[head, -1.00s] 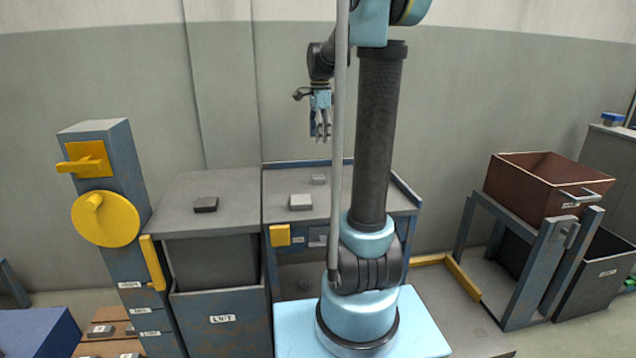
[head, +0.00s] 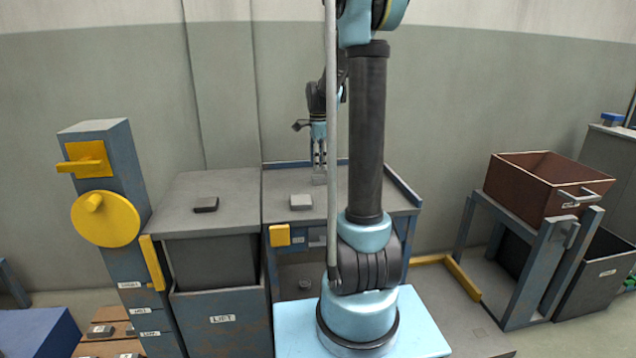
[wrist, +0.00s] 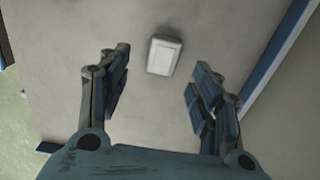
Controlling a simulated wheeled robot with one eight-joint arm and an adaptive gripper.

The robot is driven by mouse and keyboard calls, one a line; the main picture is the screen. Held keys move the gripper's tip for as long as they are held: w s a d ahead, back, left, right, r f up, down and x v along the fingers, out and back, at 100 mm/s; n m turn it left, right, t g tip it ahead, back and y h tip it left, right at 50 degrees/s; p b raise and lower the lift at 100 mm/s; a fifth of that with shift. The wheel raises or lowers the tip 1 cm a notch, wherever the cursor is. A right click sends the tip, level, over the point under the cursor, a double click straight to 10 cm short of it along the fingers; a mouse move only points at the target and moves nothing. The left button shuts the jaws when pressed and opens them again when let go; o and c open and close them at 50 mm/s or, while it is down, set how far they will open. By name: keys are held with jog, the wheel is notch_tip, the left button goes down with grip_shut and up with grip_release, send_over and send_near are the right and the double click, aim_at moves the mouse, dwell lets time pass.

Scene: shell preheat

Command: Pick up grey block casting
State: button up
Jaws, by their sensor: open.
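In the wrist view, a pale grey block (wrist: 165,55) lies between the two open fingertips (wrist: 161,72), with a gap on each side.
A dark block (head: 206,204) sits on the grey lid (head: 180,190) to the left. A blue rim (head: 404,190) edges the bench at the back and right. A yellow-handled post (head: 108,160) stands left. A rust-red bin (head: 540,190) stands on a frame at right.

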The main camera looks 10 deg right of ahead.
aim_at(318, 176)
jog(key=shift+w+f, duration=0.15)
jog(key=shift+f, duration=1.4)
jog(key=shift+w+f, duration=0.15)
jog(key=shift+f, duration=1.4)
jog(key=c, duration=1.2)
